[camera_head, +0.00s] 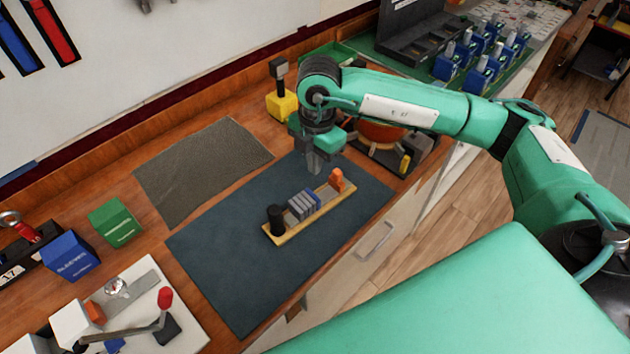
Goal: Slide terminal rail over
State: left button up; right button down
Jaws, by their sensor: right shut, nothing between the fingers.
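The terminal rail (291,230) is a narrow yellowish strip lying on the dark blue mat (225,245). It carries a black cylinder (276,219) at its left end, several grey terminal blocks (302,205) in the middle and an orange piece (337,180) at its right end. My right gripper (314,168) points down over the mat's back edge, just behind the orange end of the rail. It is shut and empty. I cannot tell whether its tips touch the mat. My left gripper is not in view.
A grey mat (200,170) lies behind left. A yellow block with a black post (283,103) stands behind my right gripper. Green (116,222) and blue (71,256) boxes and a lever fixture (150,315) stand at left. The blue mat is clear left of the rail.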

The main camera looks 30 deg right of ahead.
aim_at(311, 198)
jog(key=f+p, duration=0.1)
jog(key=f, duration=0.2)
jog(key=f+p, duration=0.1)
jog(key=f, duration=0.2)
jog(key=d+f, duration=0.1)
jog(key=f, duration=0.2)
jog(key=shift+w+f+p, duration=0.1)
jog(key=shift+f+p, duration=0.15)
jog(key=shift+p, duration=0.15)
jog(key=shift+f, duration=0.1)
